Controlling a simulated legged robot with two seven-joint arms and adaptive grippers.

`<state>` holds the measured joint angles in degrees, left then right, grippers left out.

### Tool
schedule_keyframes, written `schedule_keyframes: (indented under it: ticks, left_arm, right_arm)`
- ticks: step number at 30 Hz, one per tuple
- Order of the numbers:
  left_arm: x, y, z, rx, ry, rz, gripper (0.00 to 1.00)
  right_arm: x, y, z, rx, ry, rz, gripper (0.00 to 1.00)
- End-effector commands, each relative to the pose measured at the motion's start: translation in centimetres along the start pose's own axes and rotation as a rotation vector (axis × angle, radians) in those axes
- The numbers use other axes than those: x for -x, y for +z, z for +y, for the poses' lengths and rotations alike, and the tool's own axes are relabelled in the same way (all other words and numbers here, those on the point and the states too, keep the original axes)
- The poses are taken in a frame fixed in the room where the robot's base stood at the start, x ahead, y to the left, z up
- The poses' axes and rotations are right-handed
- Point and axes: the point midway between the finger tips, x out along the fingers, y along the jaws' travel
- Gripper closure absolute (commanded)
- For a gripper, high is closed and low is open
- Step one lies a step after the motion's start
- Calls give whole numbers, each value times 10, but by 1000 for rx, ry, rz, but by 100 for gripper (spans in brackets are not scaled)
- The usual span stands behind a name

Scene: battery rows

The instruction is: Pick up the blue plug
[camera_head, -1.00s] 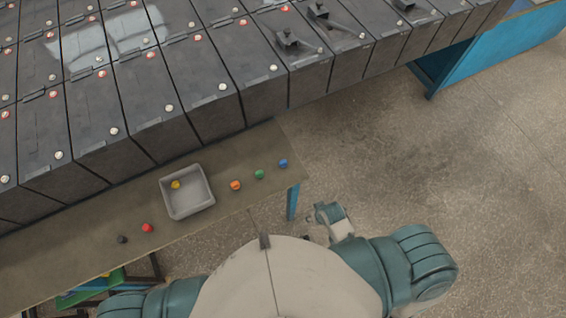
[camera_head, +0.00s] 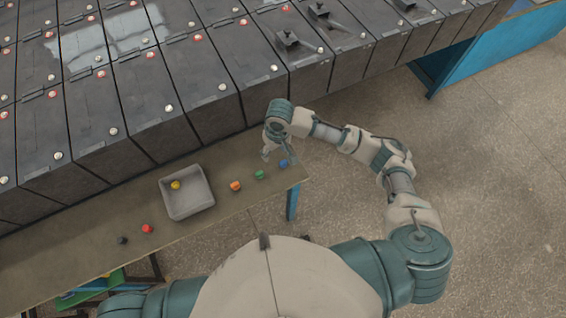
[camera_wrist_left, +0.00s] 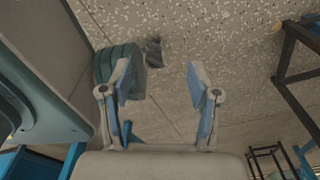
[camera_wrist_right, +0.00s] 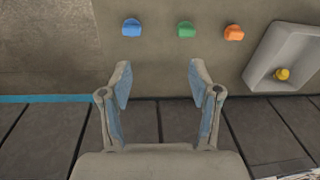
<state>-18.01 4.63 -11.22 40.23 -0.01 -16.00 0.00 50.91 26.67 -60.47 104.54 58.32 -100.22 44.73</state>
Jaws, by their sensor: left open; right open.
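The blue plug (camera_head: 284,163) sits on the table near its right end, at the right end of the row of plugs. It also shows in the right wrist view (camera_wrist_right: 132,27), at upper left, ahead of and left of the fingers. My right gripper (camera_head: 276,153) is above the table's right end, close to the blue plug in the head view. In the right wrist view its fingers (camera_wrist_right: 158,80) are open with nothing between them. My left gripper (camera_wrist_left: 160,82) is open and empty over the floor, and the head view does not show it.
Green (camera_head: 259,174), orange (camera_head: 235,185), red (camera_head: 147,228) and black (camera_head: 122,240) plugs sit on the table (camera_head: 60,262). A grey bin (camera_head: 190,208) holds a yellow plug (camera_head: 176,185). Tall battery rows (camera_head: 210,90) stand behind the table.

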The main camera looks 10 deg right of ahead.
Motion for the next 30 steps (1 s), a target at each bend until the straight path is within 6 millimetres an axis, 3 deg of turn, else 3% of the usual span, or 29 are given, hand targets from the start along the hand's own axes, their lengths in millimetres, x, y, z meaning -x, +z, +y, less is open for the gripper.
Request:
schedule_keyframes:
  ticks: [4, 8, 21, 30]
  left_arm:
    - [0, -3, -1, -1, -1, 4, 39]
    - [-1, -4, -1, -1, -1, 5, 39]
    - [0, -30, -2, 2, -3, 16, 39]
    - [2, -40, -1, 4, -2, 18, 39]
  right_arm:
    - [22, -13, 28, -79, 69, -34, 38]
    - [22, -14, 35, -106, 85, -48, 38]
    - [-72, -10, 43, -105, 84, -49, 38]
    - [-100, -9, 45, -104, 83, -46, 38]
